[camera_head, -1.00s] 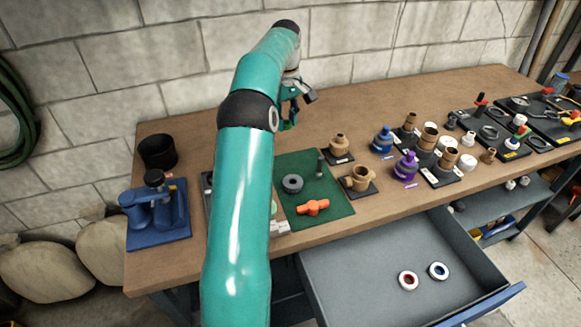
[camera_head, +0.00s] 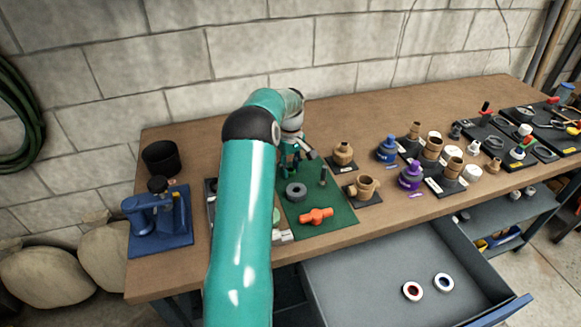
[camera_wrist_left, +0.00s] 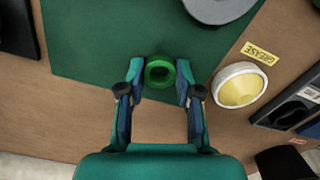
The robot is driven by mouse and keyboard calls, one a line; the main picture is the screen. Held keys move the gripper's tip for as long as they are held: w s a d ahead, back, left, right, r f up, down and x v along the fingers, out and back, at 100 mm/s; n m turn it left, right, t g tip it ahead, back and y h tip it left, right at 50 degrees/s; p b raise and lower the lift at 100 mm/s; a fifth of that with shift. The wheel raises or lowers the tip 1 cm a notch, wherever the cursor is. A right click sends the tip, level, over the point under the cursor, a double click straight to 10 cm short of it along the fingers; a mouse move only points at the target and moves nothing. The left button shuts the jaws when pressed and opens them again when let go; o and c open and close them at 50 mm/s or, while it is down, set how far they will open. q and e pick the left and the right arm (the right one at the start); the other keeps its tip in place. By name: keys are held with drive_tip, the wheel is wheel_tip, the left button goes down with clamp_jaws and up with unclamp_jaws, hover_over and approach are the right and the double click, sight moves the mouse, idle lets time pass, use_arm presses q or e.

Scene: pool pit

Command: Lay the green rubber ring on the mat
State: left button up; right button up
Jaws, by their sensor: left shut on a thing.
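The green rubber ring (camera_wrist_left: 159,72) sits between the fingertips of my left gripper (camera_wrist_left: 159,82), which is shut on it. In the wrist view the ring shows against the dark green mat (camera_wrist_left: 95,40), near the mat's edge. In the head view my left gripper (camera_head: 291,163) is low over the back left part of the mat (camera_head: 342,208), and I cannot pick out the ring there. Whether the ring touches the mat is unclear. My right gripper is not in view.
On the mat lie a grey ring (camera_head: 296,192), an orange fitting (camera_head: 316,216) and a dark upright peg (camera_head: 323,177). A grease tin (camera_wrist_left: 240,86) stands beside the mat. Brown fittings (camera_head: 364,188) stand to the right. An open drawer (camera_head: 375,270) juts out in front.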

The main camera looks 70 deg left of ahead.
use_arm(q)
drive_tip(key=shift+f, duration=0.1)
drive_tip(key=o, duration=0.8)
drive_tip(key=shift+c, duration=0.2)
wheel_tip(320, 180, up, 12)
drive_tip(key=shift+r, duration=0.2)
idle(0.3)
